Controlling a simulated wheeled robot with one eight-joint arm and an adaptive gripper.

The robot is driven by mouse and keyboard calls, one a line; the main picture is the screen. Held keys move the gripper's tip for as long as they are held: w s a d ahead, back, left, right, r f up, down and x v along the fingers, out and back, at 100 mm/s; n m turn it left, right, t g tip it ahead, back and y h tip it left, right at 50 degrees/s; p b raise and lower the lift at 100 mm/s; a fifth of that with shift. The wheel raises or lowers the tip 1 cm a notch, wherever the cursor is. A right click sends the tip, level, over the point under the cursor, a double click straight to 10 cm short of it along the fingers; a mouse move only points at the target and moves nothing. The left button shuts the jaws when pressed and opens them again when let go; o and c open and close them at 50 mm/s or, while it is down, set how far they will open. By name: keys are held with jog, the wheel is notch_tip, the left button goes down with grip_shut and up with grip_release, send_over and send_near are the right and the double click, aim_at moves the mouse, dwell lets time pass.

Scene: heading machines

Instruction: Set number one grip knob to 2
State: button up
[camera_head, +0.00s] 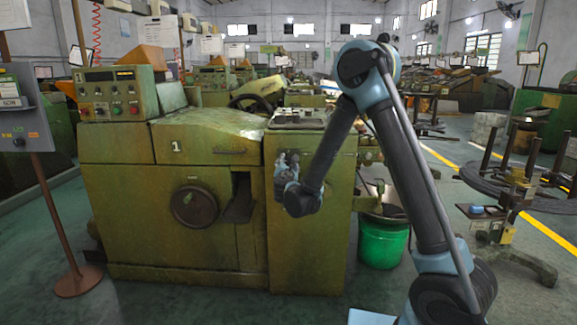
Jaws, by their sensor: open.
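The green heading machine marked 1 (207,231) stands in front of me at the left. Its control box (117,94) on top at the left carries several small knobs and buttons, among them red and green ones. The grip knob cannot be picked out, and no setting can be read at this size. My gripper (287,157) is in front of the machine's right-hand cabinet, below and well to the right of the control box. It is small and partly hidden by my wrist, looks open, and no held object shows.
A round handwheel (194,206) sits on the machine's front. A grey panel on a stand (20,115) is at the far left. A green bucket (382,245) stands right of the machine, and a wire-coil stand (510,190) is farther right. Floor in front of the machine is clear.

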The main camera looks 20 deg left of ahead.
aim_at(288, 160)
jog(key=shift+x, duration=1.5)
jog(key=c, duration=1)
jog(key=shift+c, duration=0.2)
jog(key=shift+m, duration=0.6)
jog(key=shift+d, duration=0.1)
jog(key=o, duration=1)
jog(key=shift+o, duration=0.2)
